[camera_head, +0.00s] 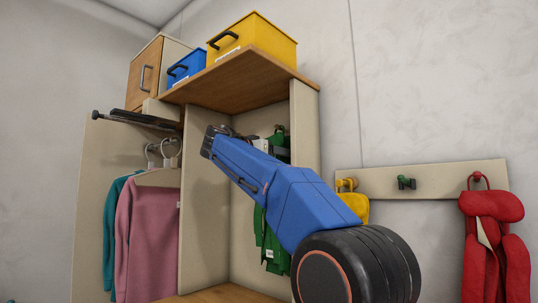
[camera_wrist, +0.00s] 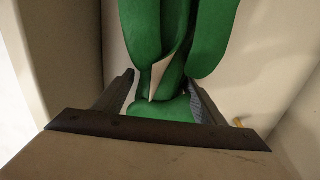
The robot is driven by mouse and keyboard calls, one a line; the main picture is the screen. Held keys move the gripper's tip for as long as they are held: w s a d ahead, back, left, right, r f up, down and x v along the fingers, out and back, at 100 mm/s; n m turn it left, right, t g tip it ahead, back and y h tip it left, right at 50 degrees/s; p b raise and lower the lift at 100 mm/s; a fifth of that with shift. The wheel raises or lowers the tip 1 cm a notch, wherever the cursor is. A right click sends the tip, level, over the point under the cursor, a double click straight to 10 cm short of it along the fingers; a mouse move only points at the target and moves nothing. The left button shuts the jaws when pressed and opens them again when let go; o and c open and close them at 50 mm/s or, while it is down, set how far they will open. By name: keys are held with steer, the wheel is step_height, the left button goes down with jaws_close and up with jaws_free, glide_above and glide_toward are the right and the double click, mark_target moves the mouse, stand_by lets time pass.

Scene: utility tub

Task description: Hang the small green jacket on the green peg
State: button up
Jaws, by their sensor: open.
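The small green jacket (camera_head: 273,256) hangs in the right-hand bay of the wardrobe, partly hidden behind my blue arm. A green part shows above the arm, near the top of the bay. In the wrist view the jacket (camera_wrist: 178,40) fills the upper middle, with a pale tag on it. My gripper (camera_wrist: 162,78) is open, with its fingers on either side of a narrow green part of the jacket. I cannot tell whether they touch it. In the head view the gripper is mostly hidden by my arm. The green peg (camera_head: 406,182) on the wall rail is bare.
The pale wall rail (camera_head: 440,181) also bears a yellow item (camera_head: 355,206) and a red jacket (camera_head: 492,245). Pink (camera_head: 147,240) and teal (camera_head: 120,225) garments hang in the left bay. Blue (camera_head: 185,67) and yellow (camera_head: 262,41) boxes stand on the top shelf (camera_head: 240,75).

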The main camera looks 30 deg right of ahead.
steer(key=shift+w+d, duration=0.2)
steer(key=shift+d, duration=0.35)
steer(key=c, duration=1.4)
steer(key=shift+s+a+r, duration=0.1)
steer(key=shift+a+r, duration=0.15)
steer(key=shift+r, duration=0.15)
steer(key=shift+s+a+r, duration=0.15)
steer(key=shift+a+r, duration=0.25)
steer(key=shift+r, duration=0.05)
steer(key=shift+a, duration=0.1)
steer(key=shift+v, duration=1.4)
